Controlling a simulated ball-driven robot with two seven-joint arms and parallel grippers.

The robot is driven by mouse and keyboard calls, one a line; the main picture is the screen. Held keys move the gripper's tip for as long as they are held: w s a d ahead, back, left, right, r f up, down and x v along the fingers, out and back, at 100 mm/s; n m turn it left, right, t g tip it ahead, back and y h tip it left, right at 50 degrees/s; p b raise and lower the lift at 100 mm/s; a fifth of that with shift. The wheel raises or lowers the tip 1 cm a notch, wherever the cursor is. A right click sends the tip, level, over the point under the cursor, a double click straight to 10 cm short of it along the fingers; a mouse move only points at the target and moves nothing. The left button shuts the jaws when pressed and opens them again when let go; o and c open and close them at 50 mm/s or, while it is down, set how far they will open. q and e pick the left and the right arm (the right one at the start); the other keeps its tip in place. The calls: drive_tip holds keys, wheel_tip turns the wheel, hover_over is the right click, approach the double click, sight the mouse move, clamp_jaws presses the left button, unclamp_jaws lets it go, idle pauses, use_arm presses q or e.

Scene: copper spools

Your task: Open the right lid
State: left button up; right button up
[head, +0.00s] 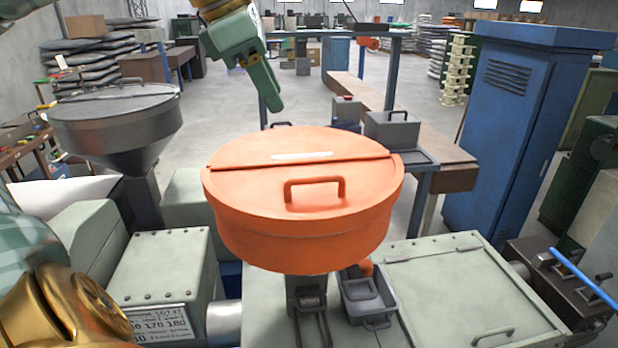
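A round orange hopper (290,238) stands in the middle, right of a grey hopper (120,128). Its top is split by a seam into a near orange lid (245,188) with a raised orange handle (314,188) and a far orange lid (335,143) with a small dark handle at the back. Both halves lie flat and shut. The grey hopper's lid (75,107) is also flat, with a thin bar handle. My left gripper (268,105) hangs in from the top, pointing down, above the orange hopper's far edge in the picture and apart from it. Its finger gap is unclear. My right gripper is out of view.
Grey-green machine housings (163,262) lie below the hoppers, with a flat hatch (465,285) at the right. A small grey bin (368,297) sits under the orange hopper. A tall blue cabinet (515,140) stands at the right. The air above the orange lids is clear.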

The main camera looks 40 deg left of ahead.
sight(310, 179)
use_arm(q)
drive_tip(key=x, duration=0.5)
drive_tip(key=p+x, duration=0.1)
drive_tip(key=x, duration=0.5)
drive_tip(key=a+p+x, duration=0.1)
drive_tip(key=x, duration=0.4)
drive_tip(key=shift+w+d+f, duration=0.1)
drive_tip(key=shift+w, duration=0.2)
drive_tip(key=shift+d+f, duration=0.15)
drive_tip(key=shift+f, duration=0.2)
drive_tip(key=shift+w, duration=0.1)
drive_tip(key=shift+c, duration=0.2)
clamp_jaws()
